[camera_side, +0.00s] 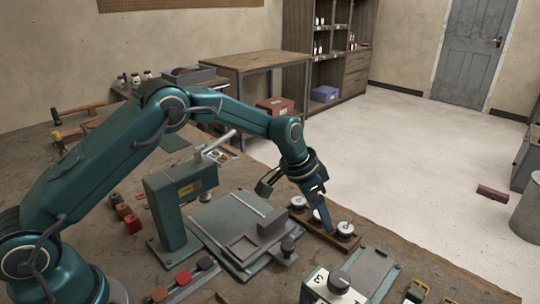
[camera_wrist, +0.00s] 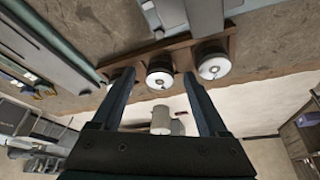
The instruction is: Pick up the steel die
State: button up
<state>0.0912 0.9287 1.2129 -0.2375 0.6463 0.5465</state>
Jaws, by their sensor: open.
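A brown wooden rack (camera_side: 331,238) holds three round pieces with pale metallic tops; I cannot tell for sure which is the steel die. The left piece (camera_side: 298,202) and the right piece (camera_side: 345,228) stand clear in the side view, and the middle one is partly behind a finger. My gripper (camera_side: 324,222) points down at the rack, open. In the wrist view, the middle round piece (camera_wrist: 159,76) appears between the fingertips of my gripper (camera_wrist: 160,79). Another piece (camera_wrist: 212,64) lies right of the right finger. A third is partly hidden by the left finger.
A green plate with a grey block (camera_side: 271,222) and clamp is left of the rack. A box with a dark knob (camera_side: 339,282) stands in front of the rack. The bench edge is close on the right.

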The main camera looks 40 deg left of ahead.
jog(key=shift+f, duration=0.1)
grip_shut()
jog(key=shift+r, duration=0.2)
